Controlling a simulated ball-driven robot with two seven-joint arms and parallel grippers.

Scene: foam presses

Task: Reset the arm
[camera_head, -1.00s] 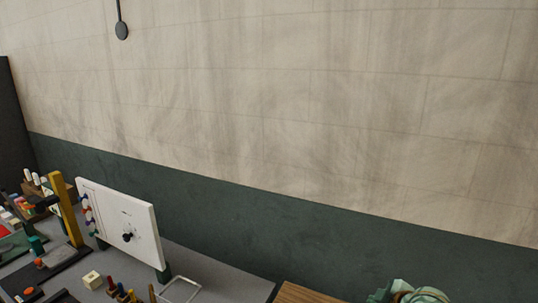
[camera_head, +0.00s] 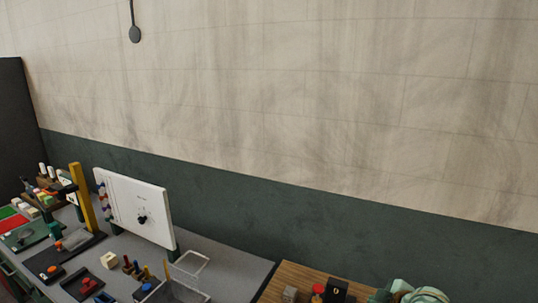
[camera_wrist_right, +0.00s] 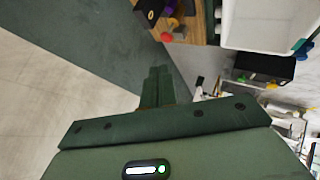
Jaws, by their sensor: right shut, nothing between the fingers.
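My right gripper (camera_wrist_right: 157,85) shows in the wrist view as two dark green fingers side by side. They are shut against each other with nothing between them. Behind them lie a grey-green wall band and the edge of a wooden surface, and the fingers appear clear of both.
In the head view a grey table (camera_head: 232,262) holds a white panel (camera_head: 155,215), a yellow post (camera_head: 83,197) and a clear tray (camera_head: 186,290). A wooden top (camera_head: 286,279) stands to the right. The wrist view shows a white bin (camera_wrist_right: 262,25).

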